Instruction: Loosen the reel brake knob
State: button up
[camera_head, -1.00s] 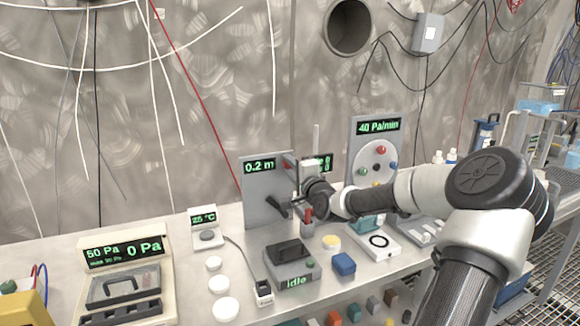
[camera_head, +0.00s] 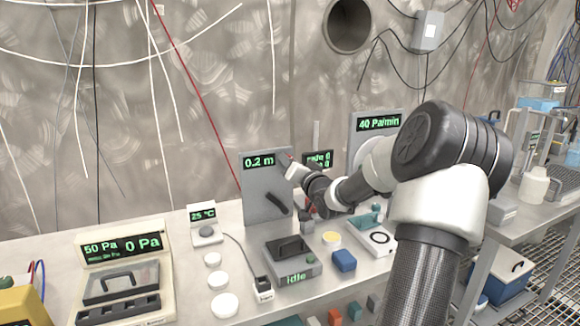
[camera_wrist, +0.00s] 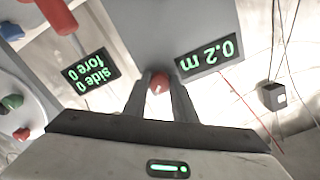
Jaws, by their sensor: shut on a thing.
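The grey upright panel (camera_head: 258,212) with the "0.2 m" display stands on the bench and carries a dark lever. My gripper (camera_head: 287,163) is at the panel's upper right edge, beside the display. In the wrist view my gripper (camera_wrist: 159,80) has its two fingers on either side of a red round knob (camera_wrist: 158,84), next to the "0.2 m" display (camera_wrist: 206,58). It is shut on this knob. In the head view the knob is mostly hidden by my gripper. The frames do not show whether the knob has turned.
A small "side 0 / fore 0" display (camera_wrist: 90,73) is close by, with a red handle (camera_wrist: 57,14) above it in the wrist view. The "idle" box (camera_head: 292,264), a blue block (camera_head: 343,261) and white discs (camera_head: 225,305) stand in front of the panel.

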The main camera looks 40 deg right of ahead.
jog(key=n+b, duration=0.1)
jog(key=n, duration=0.7)
jog(key=shift+n, duration=0.4)
dwell(0.4)
jog(key=o, duration=1)
jog(key=shift+o, duration=0.2)
jog(key=p+v, duration=0.2)
jog(key=v, duration=1.5)
jog(key=shift+s, duration=0.25)
